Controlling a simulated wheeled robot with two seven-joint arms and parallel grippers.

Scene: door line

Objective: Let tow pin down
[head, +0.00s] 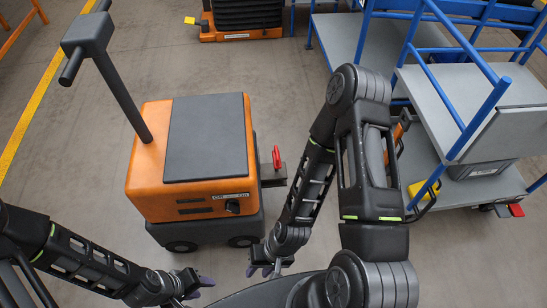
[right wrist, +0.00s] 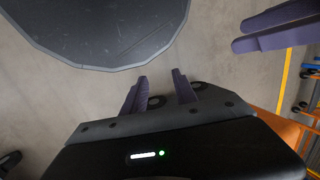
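The tow pin (head: 276,157) shows as a small red handle, upright at the dark hitch (head: 272,175) on the right side of the orange tow tractor (head: 190,205). How deep its shaft sits in the hitch cannot be told. My right gripper (head: 266,269) is low in the head view, below the hitch and apart from the pin. In the right wrist view its purple fingers (right wrist: 158,90) are spread with nothing between them. My left gripper (head: 200,288) is at the bottom left of the head view, also apart from the pin, with its fingers parted and empty.
Blue-framed grey carts (head: 475,110) stand at the right, beyond my right arm. An orange-and-black machine (head: 240,20) stands at the back. A yellow line (head: 30,115) runs along the floor at the left. Bare floor lies between tractor and carts.

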